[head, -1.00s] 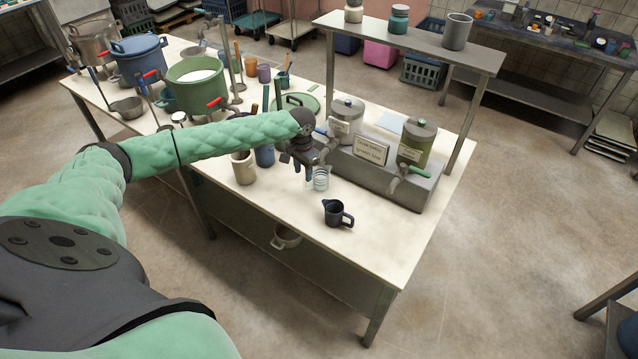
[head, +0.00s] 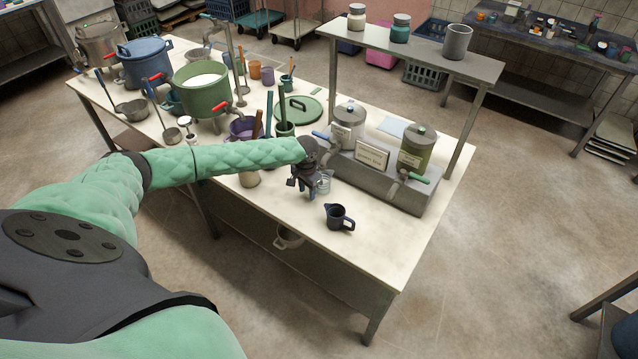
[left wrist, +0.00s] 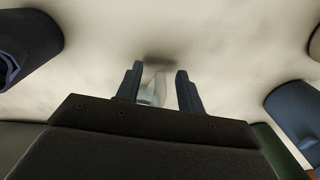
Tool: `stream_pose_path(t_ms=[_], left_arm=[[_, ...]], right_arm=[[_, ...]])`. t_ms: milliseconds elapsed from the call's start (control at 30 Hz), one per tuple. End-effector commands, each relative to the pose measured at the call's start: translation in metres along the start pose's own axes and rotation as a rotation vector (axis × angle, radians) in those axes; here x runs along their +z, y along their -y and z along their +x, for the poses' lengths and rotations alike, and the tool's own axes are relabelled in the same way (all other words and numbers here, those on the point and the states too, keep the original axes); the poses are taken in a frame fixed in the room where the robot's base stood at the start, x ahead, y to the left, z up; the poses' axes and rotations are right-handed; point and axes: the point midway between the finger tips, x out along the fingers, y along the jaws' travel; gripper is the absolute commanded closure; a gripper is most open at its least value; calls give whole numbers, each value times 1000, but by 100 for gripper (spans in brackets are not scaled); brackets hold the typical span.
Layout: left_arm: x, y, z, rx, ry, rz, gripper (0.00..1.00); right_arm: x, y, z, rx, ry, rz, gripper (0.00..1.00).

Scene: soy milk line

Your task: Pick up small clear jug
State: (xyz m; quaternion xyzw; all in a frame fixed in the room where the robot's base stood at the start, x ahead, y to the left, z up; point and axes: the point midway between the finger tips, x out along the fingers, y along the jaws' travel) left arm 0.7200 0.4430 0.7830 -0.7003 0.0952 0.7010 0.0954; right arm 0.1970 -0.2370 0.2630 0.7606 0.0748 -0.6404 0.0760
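The small clear jug (head: 324,183) stands on the table, partly hidden behind my left gripper (head: 308,188) in the head view. In the left wrist view the jug (left wrist: 153,90) shows pale and see-through between the two dark fingers of my left gripper (left wrist: 160,84). The fingers are apart, with a gap showing beside the jug, so the gripper is open; I cannot tell whether either finger touches it. My right gripper is in neither view.
The grey dispenser stand (head: 385,178) with two canisters is just behind. Crocks and pots crowd the left. The right front of the tabletop (head: 385,245) is clear.

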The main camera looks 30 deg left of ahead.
Motion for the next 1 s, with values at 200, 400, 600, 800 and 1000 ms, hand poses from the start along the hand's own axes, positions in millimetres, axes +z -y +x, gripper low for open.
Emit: stream_pose_path(t_ms=[200, 400, 600, 800, 1000], left_arm=[[0, 0, 3, 0, -1, 1, 62], [0, 0, 2, 0, -1, 1, 89], [0, 0, 2, 0, -1, 1, 100], [0, 0, 2, 0, -1, 1, 100], [0, 1, -5, 0, -1, 0, 100]], right_arm=[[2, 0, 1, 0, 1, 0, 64], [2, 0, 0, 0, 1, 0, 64], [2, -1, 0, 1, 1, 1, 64], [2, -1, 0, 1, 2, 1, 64], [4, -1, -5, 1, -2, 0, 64]])
